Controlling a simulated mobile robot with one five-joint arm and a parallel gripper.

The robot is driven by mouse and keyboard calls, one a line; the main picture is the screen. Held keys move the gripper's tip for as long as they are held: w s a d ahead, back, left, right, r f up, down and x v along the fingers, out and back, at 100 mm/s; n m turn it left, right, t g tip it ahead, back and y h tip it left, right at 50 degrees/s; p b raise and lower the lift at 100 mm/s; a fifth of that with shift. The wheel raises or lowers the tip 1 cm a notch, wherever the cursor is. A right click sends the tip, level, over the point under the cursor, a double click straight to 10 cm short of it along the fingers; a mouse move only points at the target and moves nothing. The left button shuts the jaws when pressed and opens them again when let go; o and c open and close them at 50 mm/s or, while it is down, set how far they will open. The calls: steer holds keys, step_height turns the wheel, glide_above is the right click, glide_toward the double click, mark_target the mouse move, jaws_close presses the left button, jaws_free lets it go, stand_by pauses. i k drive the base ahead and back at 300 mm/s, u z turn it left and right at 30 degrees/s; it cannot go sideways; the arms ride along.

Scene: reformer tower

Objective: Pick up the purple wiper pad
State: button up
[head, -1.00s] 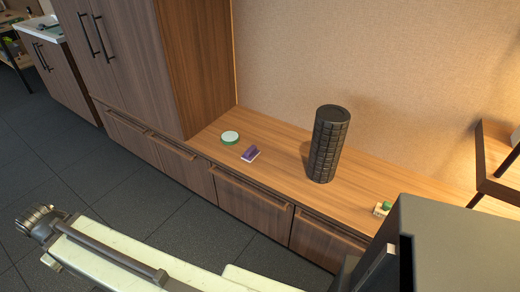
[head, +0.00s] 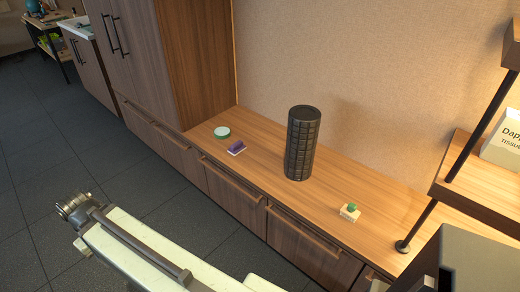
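The purple wiper pad (head: 236,148) lies on the wooden low cabinet top (head: 262,148), near its front edge. It is small, with a purple upper part and a pale base. A round green-rimmed white disc (head: 222,132) lies just behind and left of it, apart from it. A pale cream link of my arm crosses the lower left, well short of the pad. My gripper cannot be made out in this view.
A black textured roller (head: 302,143) stands upright right of the pad. A small white block with a green top (head: 350,212) sits farther right. A shelf (head: 482,196) with a tissue box (head: 504,140) is at the right. A tall wooden cabinet (head: 205,65) rises at the left. Dark floor lies in front.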

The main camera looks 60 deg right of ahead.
mark_target(238, 147)
steer(key=u, duration=0.15)
steer(key=i, duration=0.85)
steer(key=z, duration=0.05)
